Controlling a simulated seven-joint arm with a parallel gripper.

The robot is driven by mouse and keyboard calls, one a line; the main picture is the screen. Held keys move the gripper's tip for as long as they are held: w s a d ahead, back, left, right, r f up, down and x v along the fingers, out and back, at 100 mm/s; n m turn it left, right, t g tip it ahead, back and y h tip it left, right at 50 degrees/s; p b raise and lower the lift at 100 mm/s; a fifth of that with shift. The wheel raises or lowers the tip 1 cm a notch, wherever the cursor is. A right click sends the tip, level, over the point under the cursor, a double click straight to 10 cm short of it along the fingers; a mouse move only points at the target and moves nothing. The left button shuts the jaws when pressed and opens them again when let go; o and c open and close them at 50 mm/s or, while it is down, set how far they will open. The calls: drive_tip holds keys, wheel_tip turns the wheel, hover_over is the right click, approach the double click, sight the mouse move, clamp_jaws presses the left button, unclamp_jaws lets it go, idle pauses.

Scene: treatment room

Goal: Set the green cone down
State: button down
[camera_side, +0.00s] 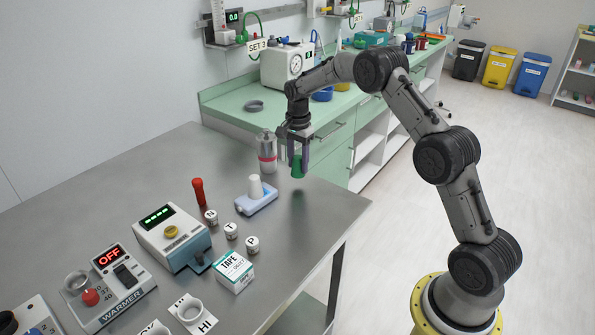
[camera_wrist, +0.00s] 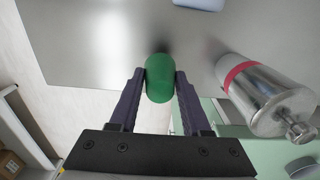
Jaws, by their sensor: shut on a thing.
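The green cone (camera_side: 297,168) is held in my gripper (camera_side: 298,158), near the far right part of the steel table (camera_side: 325,215). A dark shadow lies on the table below it, and the cone looks raised above the surface. In the wrist view the green cone (camera_wrist: 160,78) sits between the two dark fingers of my gripper (camera_wrist: 160,92), which are shut on its sides. The table's edge passes close to the cone in that view.
A clear and metal bottle with a red band (camera_side: 266,152) stands close to the left of the gripper. A blue-white device with a white cone (camera_side: 256,194) lies nearer. A red stick (camera_side: 198,192), small labelled jars and a tape box (camera_side: 233,271) stand nearer. The right of the table is bare.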

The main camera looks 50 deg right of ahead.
drive_tip(key=shift+w+f, duration=0.15)
drive_tip(key=shift+f, duration=1.55)
drive_tip(key=shift+f, duration=0.2)
drive_tip(key=shift+c, duration=1.8)
unclamp_jaws()
drive_tip(key=shift+r, duration=0.15)
